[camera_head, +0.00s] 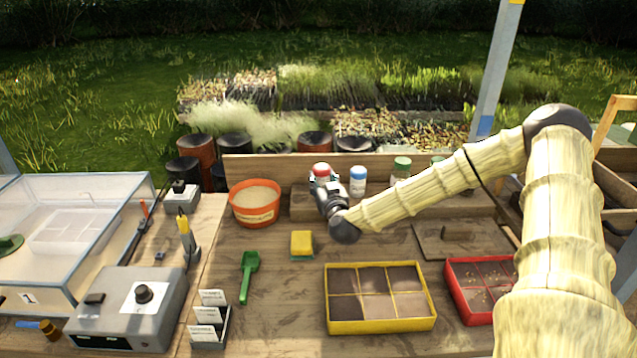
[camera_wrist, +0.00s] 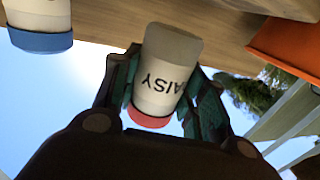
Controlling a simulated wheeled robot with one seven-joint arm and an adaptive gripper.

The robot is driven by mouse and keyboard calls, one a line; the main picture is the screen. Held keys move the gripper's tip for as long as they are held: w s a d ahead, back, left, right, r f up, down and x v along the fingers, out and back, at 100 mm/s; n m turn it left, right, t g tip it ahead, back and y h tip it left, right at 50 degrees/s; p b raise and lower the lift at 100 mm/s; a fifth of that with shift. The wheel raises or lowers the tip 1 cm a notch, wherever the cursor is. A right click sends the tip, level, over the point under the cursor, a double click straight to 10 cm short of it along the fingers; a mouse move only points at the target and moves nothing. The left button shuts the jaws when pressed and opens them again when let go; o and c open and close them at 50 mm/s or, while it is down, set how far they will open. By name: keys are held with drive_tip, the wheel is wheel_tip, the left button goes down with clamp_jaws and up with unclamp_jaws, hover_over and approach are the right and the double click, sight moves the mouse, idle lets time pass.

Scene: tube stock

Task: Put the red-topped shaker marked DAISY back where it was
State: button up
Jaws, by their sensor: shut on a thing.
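The red-topped shaker marked DAISY (camera_head: 321,171) is white with a red cap and stands roughly upright at the left part of the wooden step. In the wrist view, which is upside down, the shaker (camera_wrist: 158,85) shows its lettering and grey lower end. My gripper (camera_wrist: 160,95) is shut on it, with one finger on each side. In the head view my gripper (camera_head: 325,185) hides the shaker's lower part. I cannot tell whether its base touches the step.
A blue-topped shaker (camera_head: 358,182) stands close to the right, also in the wrist view (camera_wrist: 40,40). A green-topped shaker (camera_head: 402,168) is farther right. An orange tub (camera_head: 256,204) is at the left. A yellow sponge (camera_head: 302,243) and yellow seed tray (camera_head: 380,328) lie in front.

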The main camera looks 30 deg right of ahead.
sight(319, 183)
drive_tip(key=x, duration=0.4)
drive_tip(key=shift+w+d+f+p, duration=0.25)
drive_tip(key=shift+w+p, duration=0.05)
drive_tip(key=shift+p, duration=0.05)
drive_tip(key=shift+f+p, duration=0.5)
drive_tip(key=shift+f, duration=1.25)
drive_tip(key=shift+f, duration=0.15)
drive_tip(key=o, duration=1)
drive_tip(key=shift+o, duration=0.2)
drive_tip(key=b+v, duration=0.2)
drive_tip(key=v, duration=1)
